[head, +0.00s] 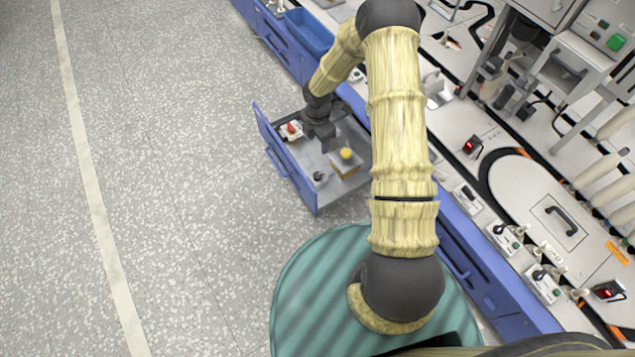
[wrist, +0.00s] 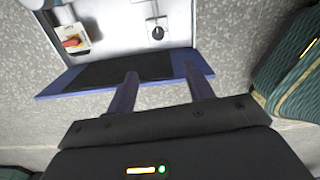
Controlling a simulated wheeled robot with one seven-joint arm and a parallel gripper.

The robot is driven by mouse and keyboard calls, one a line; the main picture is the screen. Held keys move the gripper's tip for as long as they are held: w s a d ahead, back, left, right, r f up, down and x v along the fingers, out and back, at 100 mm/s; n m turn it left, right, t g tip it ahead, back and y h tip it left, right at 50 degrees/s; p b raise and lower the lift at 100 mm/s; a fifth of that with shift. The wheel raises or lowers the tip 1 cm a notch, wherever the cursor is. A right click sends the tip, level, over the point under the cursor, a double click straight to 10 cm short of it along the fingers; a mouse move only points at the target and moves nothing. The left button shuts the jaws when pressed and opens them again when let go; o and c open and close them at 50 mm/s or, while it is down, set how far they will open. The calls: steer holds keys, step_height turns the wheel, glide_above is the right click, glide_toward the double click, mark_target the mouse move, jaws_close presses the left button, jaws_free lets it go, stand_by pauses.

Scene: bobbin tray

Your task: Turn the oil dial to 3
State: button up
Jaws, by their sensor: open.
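A small black dial on a white plate (wrist: 157,31) is in the open drawer in the wrist view; in the head view it appears as a small dark knob (head: 319,177). I cannot read any marks on it or tell whether it is the oil dial. My gripper (head: 327,146) is over the drawer in the head view. In the wrist view its two fingers (wrist: 162,86) are apart with nothing between them. The dial lies beyond the fingertips, apart from them.
The blue-fronted drawer (head: 287,172) is pulled out. It also holds a red-knobbed switch box (head: 291,130) and a yellow ball (head: 346,154) on a small box. Black-knobbed units (head: 507,236) stand on the counter at right. The floor at left is clear.

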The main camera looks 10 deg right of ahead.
mark_target(317, 175)
steer(key=f, duration=0.3)
steer(key=shift+w+f+n, duration=0.2)
steer(key=shift+w+n, duration=0.05)
steer(key=shift+n, duration=0.15)
step_height(317, 175, down, 17)
steer(key=b, duration=0.8)
steer(key=shift+f+b, duration=0.2)
steer(key=shift+b, duration=0.15)
